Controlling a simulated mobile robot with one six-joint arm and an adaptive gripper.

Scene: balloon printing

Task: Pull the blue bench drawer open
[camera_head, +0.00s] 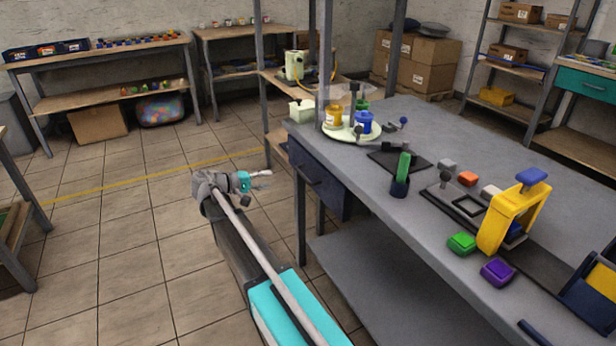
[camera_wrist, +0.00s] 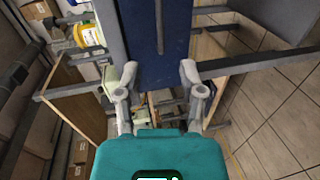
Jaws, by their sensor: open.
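The blue bench drawer (camera_head: 330,188) sits under the left end of the grey workbench (camera_head: 420,220), its front looking flush with the bench. A dark handle bar (camera_head: 306,176) runs along its front. My gripper (camera_head: 267,180) is open and empty, left of the drawer front at about its height, with a gap between them. In the wrist view the drawer front (camera_wrist: 155,60) stands upright in the picture ahead of my gripper (camera_wrist: 159,72), between the two spread fingers. A thin dark strip (camera_wrist: 160,28) on it looks like the handle. No contact shows.
The benchtop holds a round plate (camera_head: 343,132) with ink pots, a green-handled tool (camera_head: 403,168), a yellow press (camera_head: 508,220) and several coloured pads. A bench leg (camera_head: 300,215) stands below the drawer. Tiled floor (camera_head: 130,230) to the left is clear.

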